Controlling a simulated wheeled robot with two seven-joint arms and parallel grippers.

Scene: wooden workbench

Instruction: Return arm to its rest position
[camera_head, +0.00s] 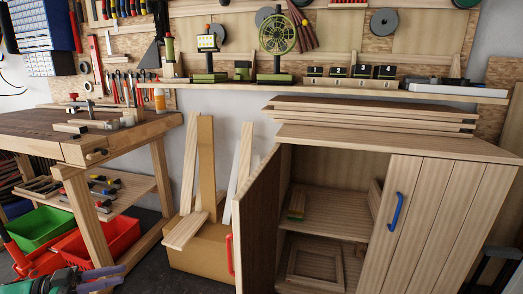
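My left gripper (108,277) shows at the bottom left corner, at the end of my teal and grey arm. Its two bluish-purple fingers look a little apart, with nothing seen between them. It is in front of the red bin in the picture, beside the lower part of the workbench. The frame's bottom edge cuts off the rest of the arm.
A wooden workbench (35,127) stands at left, with a green bin (38,226) and a red bin (118,232) below. A cardboard box (203,250) holds planks. A wooden cabinet (425,215) at right has its left door (258,225) open. A tool shelf (340,88) runs above.

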